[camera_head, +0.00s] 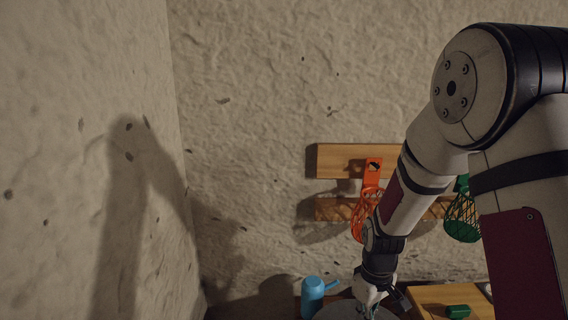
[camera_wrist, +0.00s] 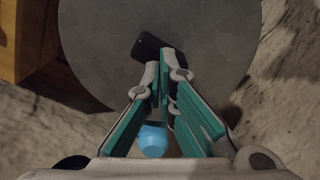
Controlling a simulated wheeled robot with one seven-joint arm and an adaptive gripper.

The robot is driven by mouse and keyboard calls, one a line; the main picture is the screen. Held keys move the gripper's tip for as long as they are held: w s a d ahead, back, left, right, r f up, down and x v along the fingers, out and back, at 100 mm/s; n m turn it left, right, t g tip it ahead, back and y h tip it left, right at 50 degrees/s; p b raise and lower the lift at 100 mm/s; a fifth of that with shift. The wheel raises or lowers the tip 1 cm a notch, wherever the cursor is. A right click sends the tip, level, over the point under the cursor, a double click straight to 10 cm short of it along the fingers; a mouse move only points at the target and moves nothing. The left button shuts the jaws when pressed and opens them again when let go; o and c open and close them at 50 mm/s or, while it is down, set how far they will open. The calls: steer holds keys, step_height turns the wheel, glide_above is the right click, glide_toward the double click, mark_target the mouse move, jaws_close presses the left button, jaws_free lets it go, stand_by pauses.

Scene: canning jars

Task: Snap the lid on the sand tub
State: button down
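My gripper (camera_wrist: 165,72) points down over a round grey surface (camera_wrist: 95,40). In the wrist view its two teal-edged fingers come close together at the tips, with a narrow gap. Whether they pinch something is unclear. A small dark, block-like object (camera_wrist: 150,45) lies at or just beyond the tips; contact cannot be told. In the head view my gripper (camera_head: 368,300) is low, near the bottom edge, over the same round surface (camera_head: 335,312). I cannot make out a sand tub or its lid for certain in either view.
A blue watering can (camera_head: 312,297) stands left of my gripper. A wooden surface (camera_head: 428,297) with a green object (camera_head: 457,311) is at right. An orange basket (camera_head: 365,215) and a green basket (camera_head: 462,217) hang on the wall by wooden boards (camera_head: 335,160).

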steer(key=shift+f, duration=0.85)
stand_by(0.5)
steer(key=shift+r+p, duration=1)
steer(key=shift+r, duration=2.55)
steer(key=s+r+m+t, duration=0.1)
steer(key=s+r, duration=0.3)
steer(key=r, duration=0.5)
steer(key=s+r+m+t, duration=0.2)
steer(key=s+r, duration=0.2)
steer(key=r, duration=0.4)
steer(key=s+r+m+t, duration=0.1)
steer(key=s+r, duration=0.2)
steer(key=s, duration=0.3)
steer(key=s+r+m+t+b, duration=0.1)
steer(key=s+r+m, duration=0.1)
steer(key=s, duration=0.5)
steer(key=shift+s+r+t, duration=0.3)
steer(key=shift+r, duration=0.6)
